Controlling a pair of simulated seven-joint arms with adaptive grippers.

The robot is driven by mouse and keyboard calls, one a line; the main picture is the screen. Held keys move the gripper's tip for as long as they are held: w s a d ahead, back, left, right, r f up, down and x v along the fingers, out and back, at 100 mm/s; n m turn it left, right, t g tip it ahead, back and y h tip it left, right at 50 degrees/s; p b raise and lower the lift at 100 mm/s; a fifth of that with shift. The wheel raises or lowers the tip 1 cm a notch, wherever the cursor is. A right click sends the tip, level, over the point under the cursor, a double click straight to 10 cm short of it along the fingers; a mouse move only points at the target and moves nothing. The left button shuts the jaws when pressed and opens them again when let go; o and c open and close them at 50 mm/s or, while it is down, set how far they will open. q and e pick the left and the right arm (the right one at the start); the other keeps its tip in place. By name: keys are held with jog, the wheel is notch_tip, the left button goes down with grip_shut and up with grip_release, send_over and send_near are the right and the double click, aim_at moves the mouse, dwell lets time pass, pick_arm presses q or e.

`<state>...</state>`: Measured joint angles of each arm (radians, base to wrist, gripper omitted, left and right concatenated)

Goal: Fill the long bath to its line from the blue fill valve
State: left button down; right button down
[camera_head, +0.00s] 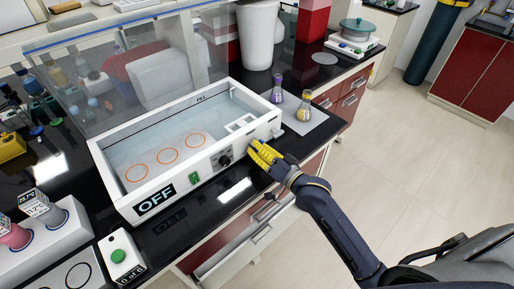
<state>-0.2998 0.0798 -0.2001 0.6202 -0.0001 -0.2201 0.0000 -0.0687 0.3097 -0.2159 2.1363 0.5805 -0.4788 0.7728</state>
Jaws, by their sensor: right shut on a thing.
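The long bath (118,166) is a white open box on the black bench, with three orange rings inside. Its interior looks pale blue-grey; I cannot tell the water level. Small lettering, seemingly "FILL", is on its back rim. Its front has an "OFF" display (156,199), a green switch (195,178) and a black knob (225,160). My right gripper (262,154), with yellow fingers, is shut at the bath's front right. What it holds is hidden by the fingers. I cannot make out the blue fill valve. My left gripper is out of view.
A clear upright panel (150,60) stands behind the bath. A green-button box (119,255) is front left. An open drawer (250,247) juts out below the bench.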

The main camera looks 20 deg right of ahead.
jog(key=c, duration=1.5)
grip_release()
jog(key=shift+s+d, duration=0.1)
jog(key=v, duration=1.1)
jog(key=shift+s+d, duration=0.15)
jog(key=shift+s, duration=0.2)
